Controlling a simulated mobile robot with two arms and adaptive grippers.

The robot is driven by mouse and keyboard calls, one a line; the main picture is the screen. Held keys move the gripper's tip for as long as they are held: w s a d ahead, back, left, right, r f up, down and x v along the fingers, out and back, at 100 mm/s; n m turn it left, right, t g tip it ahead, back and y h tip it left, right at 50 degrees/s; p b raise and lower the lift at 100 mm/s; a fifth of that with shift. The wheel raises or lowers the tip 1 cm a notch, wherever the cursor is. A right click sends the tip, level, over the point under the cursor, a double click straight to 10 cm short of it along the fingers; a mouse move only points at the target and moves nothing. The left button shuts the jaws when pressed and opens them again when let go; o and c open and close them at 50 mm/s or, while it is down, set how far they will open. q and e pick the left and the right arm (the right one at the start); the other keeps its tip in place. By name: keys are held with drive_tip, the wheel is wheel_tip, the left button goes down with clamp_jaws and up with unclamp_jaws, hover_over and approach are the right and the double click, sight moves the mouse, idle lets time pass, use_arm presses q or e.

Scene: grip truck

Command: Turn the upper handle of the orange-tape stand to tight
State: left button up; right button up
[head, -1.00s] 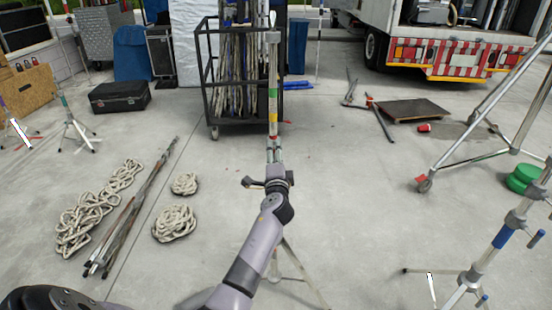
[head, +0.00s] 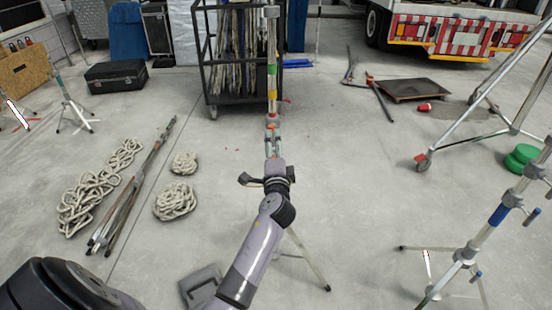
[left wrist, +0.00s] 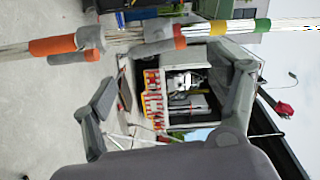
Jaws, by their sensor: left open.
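The orange-tape stand (head: 272,92) is an upright pole straight ahead, with green, yellow and orange-red bands. Its lower part is partly hidden behind my left arm, and a leg shows to the right. My left gripper (head: 268,168) is in front of the pole, open. In the left wrist view the pole lies sideways across the top, with orange tape (left wrist: 52,46). A grey handle with an orange tip (left wrist: 160,48) lies along it, above the gap between the open fingers (left wrist: 172,78). No grip on it shows. My right gripper is not in view.
A black cage cart (head: 208,70) stands behind the pole. Coiled ropes (head: 175,200) and a bundle of poles (head: 130,190) lie left. Another stand (head: 490,225) and a wheeled frame (head: 465,140) are on the right. Concrete floor between is mostly clear.

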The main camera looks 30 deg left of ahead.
use_arm(q)
drive_tip(key=shift+v, duration=2.25)
drive_tip(key=s+d+f+g+h, duration=0.2)
drive_tip(key=d+f+h, duration=0.1)
drive_tip(key=f, duration=0.8)
drive_tip(key=s+d+f+g+h, duration=0.15)
drive_tip(key=d+f, duration=0.25)
drive_tip(key=f, duration=0.8)
drive_tip(key=s+d+f+n+g+h+p, duration=0.1)
drive_tip(key=s+d+f+h, duration=0.1)
drive_tip(key=s+f, duration=0.45)
drive_tip(key=s+d+f+g+h, duration=0.1)
drive_tip(key=s+d+f+g, duration=0.15)
drive_tip(key=f, duration=0.65)
drive_tip(key=s+f+n+g, duration=0.2)
drive_tip(key=s+f, duration=0.4)
drive_tip(key=s, duration=0.7)
drive_tip(key=s+f+n+g+h, duration=0.1)
drive_tip(key=s+f, duration=0.5)
drive_tip(key=s, duration=0.7)
drive_tip(key=s+f+n+g+h+p, duration=0.1)
drive_tip(key=s+f+n+g, duration=0.2)
drive_tip(key=s, duration=1)
wheel_tip(320, 180, down, 3)
drive_tip(key=shift+d+f+g, duration=0.1)
drive_tip(key=shift+d+g, duration=0.15)
drive_tip(key=shift+g, duration=0.25)
drive_tip(key=shift+h, duration=0.25)
